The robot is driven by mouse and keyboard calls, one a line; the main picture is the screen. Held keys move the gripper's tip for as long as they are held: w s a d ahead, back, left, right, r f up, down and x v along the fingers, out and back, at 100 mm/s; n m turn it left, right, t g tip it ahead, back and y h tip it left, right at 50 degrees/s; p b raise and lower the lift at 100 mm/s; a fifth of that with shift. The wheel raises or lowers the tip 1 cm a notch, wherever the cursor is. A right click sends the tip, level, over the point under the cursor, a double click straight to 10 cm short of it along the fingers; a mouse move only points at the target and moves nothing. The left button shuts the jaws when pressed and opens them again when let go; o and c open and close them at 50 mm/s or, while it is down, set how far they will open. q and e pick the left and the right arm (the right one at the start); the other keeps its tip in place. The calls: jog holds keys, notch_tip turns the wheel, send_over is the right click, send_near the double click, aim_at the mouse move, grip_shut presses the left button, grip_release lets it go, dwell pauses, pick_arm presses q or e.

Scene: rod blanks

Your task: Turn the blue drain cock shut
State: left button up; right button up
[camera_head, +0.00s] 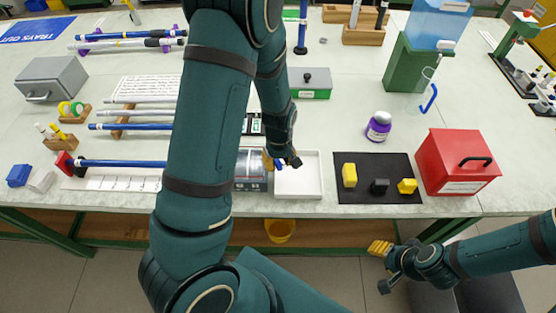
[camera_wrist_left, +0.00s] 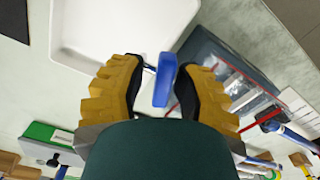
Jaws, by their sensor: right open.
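The blue drain cock (camera_wrist_left: 165,80) has a flat blue handle and sits beside the grey, clear-fronted tank (camera_wrist_left: 222,75), by the white tray (camera_wrist_left: 90,35). In the head view only a small blue bit of the cock (camera_head: 278,163) shows. My left gripper (camera_wrist_left: 162,88) is open, with one yellow-padded finger on each side of the handle. The gap on the left is wider than on the right; I cannot tell whether the right finger touches it. My right gripper (camera_head: 383,267) is open and empty in front of the table.
The tank (camera_head: 250,170) stands left of the white tray (camera_head: 312,193), partly behind my left arm. A black mat (camera_head: 362,194) with yellow and black blocks and a red box (camera_head: 458,165) lie to the right. A yellow bucket (camera_head: 280,231) is below the table edge.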

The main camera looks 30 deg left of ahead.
aim_at(279, 161)
pick_arm(q)
jog(key=shift+s+a, duration=0.2)
dwell(0.3)
jog(key=shift+w+r, duration=0.1)
jog(key=shift+r, duration=0.45)
notch_tip(279, 161, up, 7)
jog(key=shift+d, duration=0.15)
jog(key=shift+w, duration=0.1)
